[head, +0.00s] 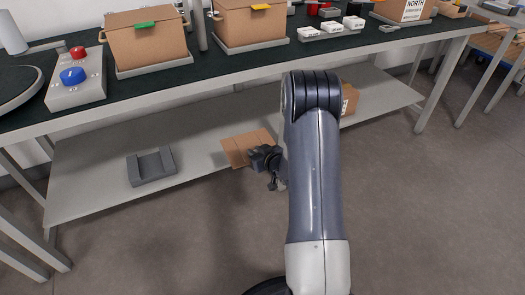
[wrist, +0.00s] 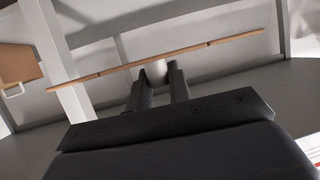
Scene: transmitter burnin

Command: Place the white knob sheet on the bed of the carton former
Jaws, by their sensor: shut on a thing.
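A flat brown cardboard sheet (head: 236,150) is in front of the lower shelf in the head view, beside my gripper (head: 264,157). In the wrist view the sheet (wrist: 110,72) appears edge-on as a thin, slanted brown strip beyond the fingertips. My gripper's fingers are small and dark in the head view, so the knob is hidden there. I cannot tell for certain which thing is the carton former.
A grey notched block (head: 151,169) sits on the lower shelf (head: 95,185), left of the sheet. Another brown carton (head: 349,99) is behind my arm. The bench above holds a button box (head: 76,85), a green-tabbed carton (head: 148,45) and a yellow-tabbed carton (head: 250,25).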

